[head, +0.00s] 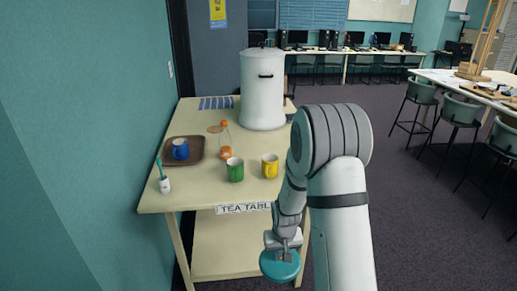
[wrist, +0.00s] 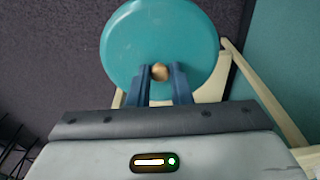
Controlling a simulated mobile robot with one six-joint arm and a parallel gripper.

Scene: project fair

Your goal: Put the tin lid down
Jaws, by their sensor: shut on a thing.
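The tin lid is a round teal disc (wrist: 160,35) with a small brass-coloured knob (wrist: 160,72) at its middle. My gripper (wrist: 161,78) is shut on the knob, its two blue fingers on either side of it. In the head view the lid (head: 280,266) hangs from my gripper (head: 283,252) in front of the tea table's (head: 160,200) near edge, lower than the tabletop. What lies directly under the lid is hidden in the head view.
On the tea table stand a white urn (head: 262,95), a green mug (head: 235,170), a yellow mug (head: 270,166), an orange-capped bottle (head: 225,142), a brown tray (head: 190,158) with a blue mug (head: 180,150), and a small cup (head: 164,185). A lower shelf (head: 235,255) shows below.

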